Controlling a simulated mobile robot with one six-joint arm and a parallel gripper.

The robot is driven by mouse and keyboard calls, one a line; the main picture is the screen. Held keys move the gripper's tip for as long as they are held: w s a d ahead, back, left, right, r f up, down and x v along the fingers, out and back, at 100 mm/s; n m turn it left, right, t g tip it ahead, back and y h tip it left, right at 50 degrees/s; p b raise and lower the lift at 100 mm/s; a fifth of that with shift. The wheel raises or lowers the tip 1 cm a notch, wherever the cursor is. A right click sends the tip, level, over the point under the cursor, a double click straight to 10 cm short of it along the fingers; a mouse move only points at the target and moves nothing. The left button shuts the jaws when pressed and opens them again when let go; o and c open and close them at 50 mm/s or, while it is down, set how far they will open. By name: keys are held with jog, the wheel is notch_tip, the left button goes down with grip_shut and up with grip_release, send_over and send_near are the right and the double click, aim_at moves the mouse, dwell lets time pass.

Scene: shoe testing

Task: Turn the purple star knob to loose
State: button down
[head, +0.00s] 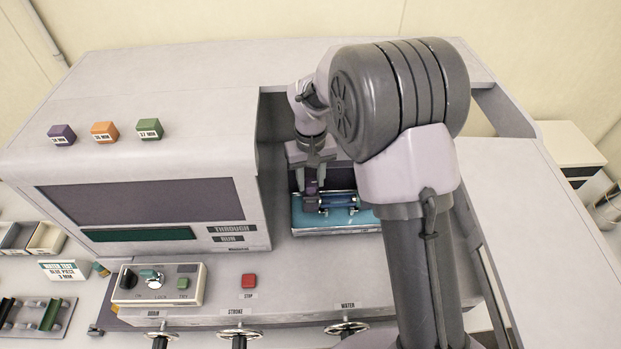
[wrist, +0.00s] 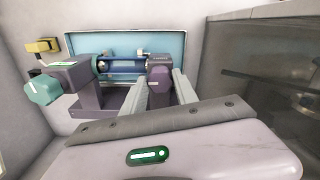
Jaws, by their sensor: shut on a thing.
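The purple star knob (wrist: 160,74) is between my gripper's two fingers (wrist: 160,82) in the wrist view. The fingers flank it on both sides and are shut on it. Its star outline and turn position are hard to make out. In the head view my gripper (head: 311,182) points down into the machine's open bay, with the small purple knob (head: 311,189) at its fingertips. The knob sits beside a blue-and-metal roller assembly (wrist: 122,66) over a teal tray (head: 338,222).
A teal knob (wrist: 42,88) on a purple bracket (wrist: 80,84) stands at the left in the wrist view. The bay's walls are close on both sides. A control box (head: 158,284) and a red stop button (head: 249,281) are on the front ledge.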

jog(key=n, duration=0.4)
jog(key=shift+n+p, duration=0.3)
jog(key=n, duration=0.3)
jog(key=shift+n+p, duration=0.3)
jog(key=shift+p, duration=0.05)
jog(key=n+p, duration=0.1)
jog(key=n, duration=0.3)
jog(key=shift+n+p, duration=0.35)
jog(key=shift+n, duration=1.75)
jog(key=c, duration=0.9)
grip_release()
jog(key=shift+c, duration=0.2)
